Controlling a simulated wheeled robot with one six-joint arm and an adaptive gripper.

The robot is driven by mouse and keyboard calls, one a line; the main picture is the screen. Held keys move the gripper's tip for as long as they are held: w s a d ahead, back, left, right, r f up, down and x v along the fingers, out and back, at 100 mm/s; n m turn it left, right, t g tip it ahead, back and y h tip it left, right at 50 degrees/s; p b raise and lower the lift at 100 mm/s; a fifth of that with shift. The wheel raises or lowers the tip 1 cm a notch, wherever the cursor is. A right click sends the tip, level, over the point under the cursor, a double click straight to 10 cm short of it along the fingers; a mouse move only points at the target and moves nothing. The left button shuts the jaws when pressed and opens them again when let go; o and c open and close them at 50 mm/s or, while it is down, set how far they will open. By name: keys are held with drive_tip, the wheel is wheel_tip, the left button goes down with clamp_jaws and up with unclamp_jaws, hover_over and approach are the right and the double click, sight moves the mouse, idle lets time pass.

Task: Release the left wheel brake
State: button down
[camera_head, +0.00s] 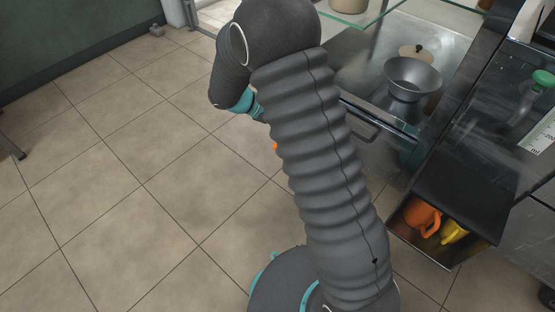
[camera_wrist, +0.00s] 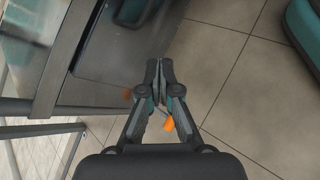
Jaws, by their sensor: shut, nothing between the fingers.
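My gripper (camera_wrist: 160,66) shows in the wrist view with its two fingertips together and nothing between them. It is in front of the lower part of the dark steel cart (camera_wrist: 90,50), over the tiled floor. A small orange piece (camera_wrist: 169,124) shows beside the right finger linkage, and a fainter orange patch (camera_wrist: 127,94) shows low at the cart, left of the fingers. A small orange piece (camera_head: 276,146) also peeks out at the left edge of my arm in the head view. I cannot tell which is a brake lever. The left wheel is not clearly visible. My arm hides the gripper in the head view.
The steel cart top (camera_head: 355,75) carries a metal funnel (camera_head: 412,78) and a glass shelf (camera_head: 370,32). An open compartment (camera_head: 445,255) holds an orange mug (camera_head: 421,216) and a yellow mug (camera_head: 453,232). Tiled floor (camera_head: 110,190) at left is clear. Metal bars (camera_wrist: 40,130) stand at left in the wrist view.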

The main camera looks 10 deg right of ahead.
drive_tip(key=w+a+f+n+t+h+b, duration=0.1)
drive_tip(key=a+f+n+t, duration=0.2)
drive_tip(key=f, duration=0.9)
drive_tip(key=w+a+f+n+t+h+b, duration=0.1)
drive_tip(key=a+f+n+t, duration=0.3)
drive_tip(key=f, duration=0.8)
drive_tip(key=w+a+f+n+t+b, duration=0.1)
drive_tip(key=a+f+n+t, duration=0.3)
drive_tip(key=f, duration=0.9)
drive_tip(key=shift+w+a+n+t+h, duration=0.1)
drive_tip(key=shift+w+n+t+h, duration=0.15)
drive_tip(key=shift+n, duration=0.55)
drive_tip(key=shift+w+a+n+t+h, duration=0.15)
drive_tip(key=shift+w+n, duration=0.15)
drive_tip(key=shift+n, duration=0.5)
drive_tip(key=shift+d, duration=0.1)
drive_tip(key=x, duration=1)
drive_tip(key=shift+s, duration=0.1)
drive_tip(key=r, duration=0.4)
drive_tip(key=shift+w+d, duration=0.3)
